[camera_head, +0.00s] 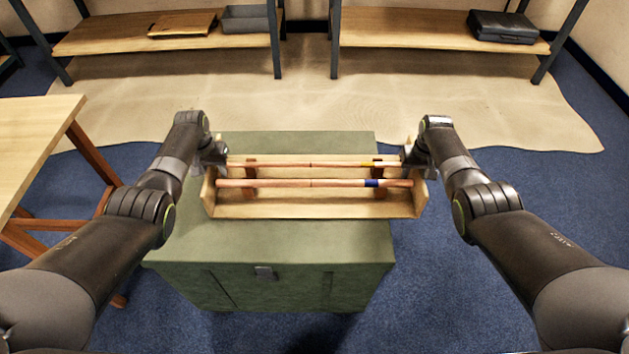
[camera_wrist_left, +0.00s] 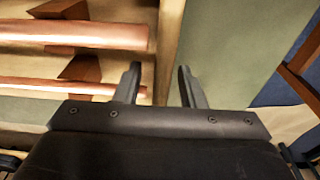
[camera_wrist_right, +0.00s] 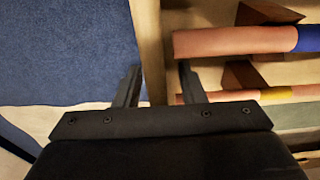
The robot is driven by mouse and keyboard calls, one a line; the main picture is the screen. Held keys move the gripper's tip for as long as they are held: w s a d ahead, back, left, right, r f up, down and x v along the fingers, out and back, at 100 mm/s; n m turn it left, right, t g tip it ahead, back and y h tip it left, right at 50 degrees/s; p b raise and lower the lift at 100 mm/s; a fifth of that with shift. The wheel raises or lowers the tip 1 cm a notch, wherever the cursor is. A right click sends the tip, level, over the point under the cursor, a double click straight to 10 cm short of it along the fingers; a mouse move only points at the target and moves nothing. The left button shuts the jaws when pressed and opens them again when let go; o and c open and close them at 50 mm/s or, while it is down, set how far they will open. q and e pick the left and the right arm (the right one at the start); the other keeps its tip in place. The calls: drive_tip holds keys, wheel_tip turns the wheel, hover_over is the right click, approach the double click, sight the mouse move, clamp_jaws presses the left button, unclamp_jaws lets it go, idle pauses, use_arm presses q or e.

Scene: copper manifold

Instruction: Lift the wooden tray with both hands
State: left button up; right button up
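The wooden tray (camera_head: 310,208) is level on the green cabinet, its right end sticking out past the cabinet's right edge. Two copper pipes (camera_head: 290,183) lie lengthwise in it on wooden rests, one with a blue band, the other with a yellow band. My left gripper (camera_head: 213,163) is at the tray's left end. In the left wrist view its open fingers (camera_wrist_left: 160,82) straddle the end wall (camera_wrist_left: 167,45). My right gripper (camera_head: 407,157) is at the right end. In the right wrist view its open fingers (camera_wrist_right: 158,80) straddle that end wall (camera_wrist_right: 151,40). Gaps show beside both walls.
The green cabinet (camera_head: 270,243) stands on blue carpet, with bare top in front of and behind the tray. A wooden table (camera_head: 35,140) is at the left. Shelves at the back hold a wooden board (camera_head: 183,23), a grey bin (camera_head: 245,18) and a black case (camera_head: 503,27).

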use_arm(q)
clamp_jaws()
use_arm(e)
clamp_jaws()
idle(1.2)
use_arm(q)
drive_tip(key=shift+w+r, duration=0.15)
use_arm(e)
drive_tip(key=shift+w+r, duration=0.1)
drive_tip(key=shift+r, duration=0.05)
